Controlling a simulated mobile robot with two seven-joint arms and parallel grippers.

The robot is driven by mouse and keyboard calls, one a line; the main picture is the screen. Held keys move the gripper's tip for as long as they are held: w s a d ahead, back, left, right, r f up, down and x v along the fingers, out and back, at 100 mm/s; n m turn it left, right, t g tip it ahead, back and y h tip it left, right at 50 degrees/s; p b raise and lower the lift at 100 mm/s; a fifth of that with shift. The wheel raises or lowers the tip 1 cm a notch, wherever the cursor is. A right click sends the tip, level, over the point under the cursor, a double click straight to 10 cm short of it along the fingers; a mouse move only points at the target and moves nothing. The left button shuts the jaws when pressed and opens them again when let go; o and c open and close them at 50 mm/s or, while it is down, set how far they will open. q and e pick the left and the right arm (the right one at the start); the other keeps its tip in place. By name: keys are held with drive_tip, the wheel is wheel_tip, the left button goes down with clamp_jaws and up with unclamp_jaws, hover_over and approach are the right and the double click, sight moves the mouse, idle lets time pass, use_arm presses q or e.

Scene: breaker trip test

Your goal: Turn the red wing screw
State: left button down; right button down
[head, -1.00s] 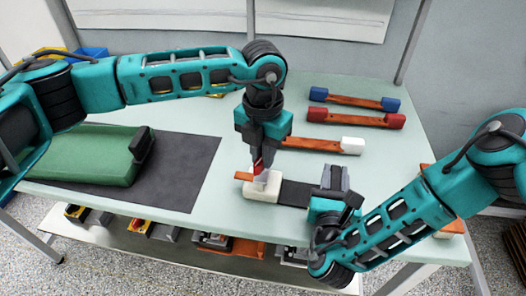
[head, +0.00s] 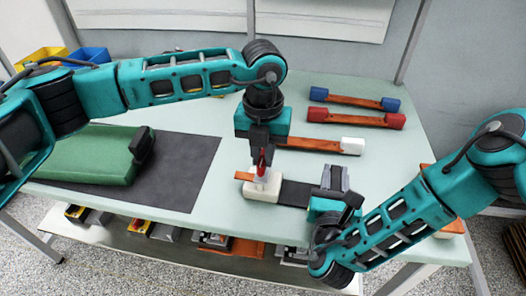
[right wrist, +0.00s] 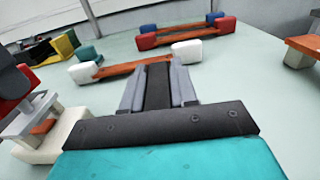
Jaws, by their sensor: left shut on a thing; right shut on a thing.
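The red wing screw (head: 265,157) stands on a white clamp block (head: 262,187) near the front of the table. My left gripper (head: 262,160) points down from above and is shut on the screw, hiding part of it. An orange bar (head: 243,176) sticks out at the block's left. My right gripper (head: 334,180) is low at the right of the block, shut on a dark strip (head: 296,193). In the right wrist view the dark strip (right wrist: 157,85) lies between the two grey fingers. The white block (right wrist: 55,135) and red screw (right wrist: 12,86) show at the left edge there.
Behind lie orange bars with blue (head: 390,104), red (head: 396,121) and white (head: 352,146) ends. A green case (head: 85,160) rests on a dark mat (head: 180,175) at the left. A lower shelf (head: 110,240) holds several parts. Table is clear between mat and block.

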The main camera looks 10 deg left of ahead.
sight(263, 156)
use_arm(q)
drive_tip(key=c, duration=1.1)
unclamp_jaws()
wheel_tip(263, 156, up, 12)
drive_tip(key=shift+r, duration=0.1)
use_arm(e)
drive_tip(key=c, duration=0.8)
unclamp_jaws()
